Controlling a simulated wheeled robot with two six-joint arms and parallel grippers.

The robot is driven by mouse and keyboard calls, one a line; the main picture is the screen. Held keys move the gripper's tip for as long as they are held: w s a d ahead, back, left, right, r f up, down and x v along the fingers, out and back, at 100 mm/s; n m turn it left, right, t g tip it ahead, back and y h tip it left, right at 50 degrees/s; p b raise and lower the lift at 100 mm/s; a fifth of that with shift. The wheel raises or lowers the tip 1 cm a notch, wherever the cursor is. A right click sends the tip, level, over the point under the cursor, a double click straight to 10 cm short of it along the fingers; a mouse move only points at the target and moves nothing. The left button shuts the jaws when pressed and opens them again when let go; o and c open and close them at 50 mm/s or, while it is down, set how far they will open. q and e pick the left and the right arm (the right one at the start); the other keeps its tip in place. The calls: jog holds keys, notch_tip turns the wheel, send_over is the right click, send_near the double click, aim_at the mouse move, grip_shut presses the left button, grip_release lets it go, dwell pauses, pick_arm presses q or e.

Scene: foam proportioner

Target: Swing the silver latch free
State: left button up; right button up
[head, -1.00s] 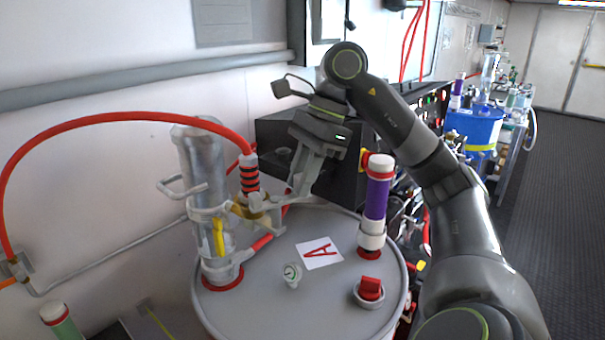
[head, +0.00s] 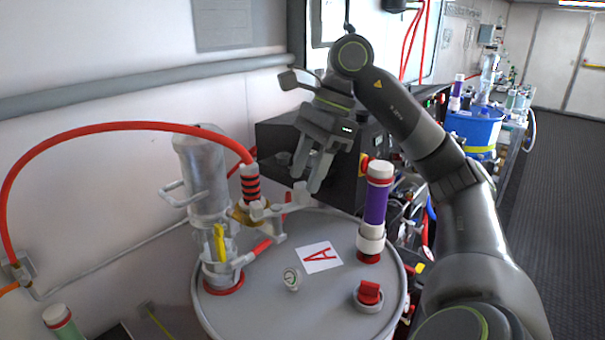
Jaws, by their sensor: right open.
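The silver latch (head: 272,211) is a pale metal piece beside the brass fitting under the black-and-red hose end (head: 250,184). It reaches out to the right from the metal cylinder (head: 205,180) on the grey drum. Its right end turns upward. My right gripper (head: 306,183) is open and empty, fingers pointing down, just above and right of that end. Whether a fingertip touches it is hard to tell. A yellow handle (head: 220,243) stands upright on the cylinder's lower valve, and a red-tipped lever (head: 262,246) sticks out right. My left gripper is out of view.
A red hose (head: 75,133) arches over the left. A black box (head: 275,140) stands behind.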

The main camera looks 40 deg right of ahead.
jog(key=p+v, duration=0.9)
jog(key=v, duration=0.5)
jog(key=shift+r+p, duration=0.2)
jog(key=shift+p, duration=0.1)
